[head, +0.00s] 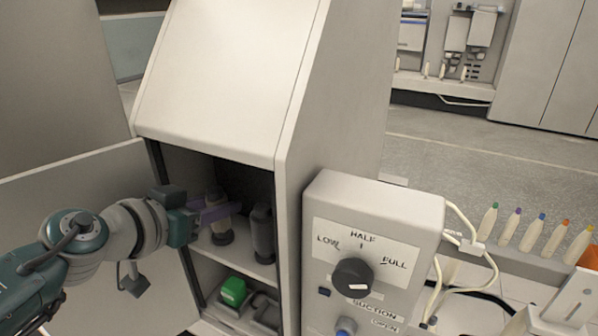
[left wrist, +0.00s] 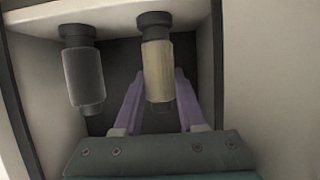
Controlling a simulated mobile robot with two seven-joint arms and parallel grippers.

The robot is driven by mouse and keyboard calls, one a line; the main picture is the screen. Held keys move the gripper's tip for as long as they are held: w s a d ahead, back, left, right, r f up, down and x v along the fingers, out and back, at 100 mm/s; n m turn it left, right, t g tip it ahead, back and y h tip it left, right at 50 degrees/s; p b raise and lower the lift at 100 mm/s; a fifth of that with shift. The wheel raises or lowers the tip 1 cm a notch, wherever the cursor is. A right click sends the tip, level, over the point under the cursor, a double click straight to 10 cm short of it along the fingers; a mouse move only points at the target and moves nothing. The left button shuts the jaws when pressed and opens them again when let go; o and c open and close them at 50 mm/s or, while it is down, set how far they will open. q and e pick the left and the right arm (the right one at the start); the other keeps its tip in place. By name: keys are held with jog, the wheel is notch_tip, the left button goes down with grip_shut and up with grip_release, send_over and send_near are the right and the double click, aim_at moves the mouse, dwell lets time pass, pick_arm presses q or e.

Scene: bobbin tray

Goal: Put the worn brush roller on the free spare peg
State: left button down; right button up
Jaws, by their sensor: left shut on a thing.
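A beige roller (head: 220,226) stands upright with a dark foot on the upper shelf inside the open cabinet. My left gripper (head: 214,211) reaches in from the left with its purple fingers shut around this roller. In the left wrist view the beige roller (left wrist: 158,72) lies between the two purple fingers (left wrist: 160,88), its dark foot at the shelf. A dark grey roller (head: 262,233) stands beside it on the right; it also shows in the left wrist view (left wrist: 84,76), apart from the fingers. I cannot make out a free peg. My right gripper is not in view.
The cabinet (head: 225,75) has a sloping top and an open door (head: 85,200) at left. A green-topped item (head: 233,291) sits on the lower shelf. A suction control box (head: 375,225) with a knob stands right of the cabinet. Several colour-tipped bobbins (head: 510,227) stand farther right.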

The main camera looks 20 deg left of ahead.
pick_arm(q)
jog(key=shift+c, duration=2)
grip_release()
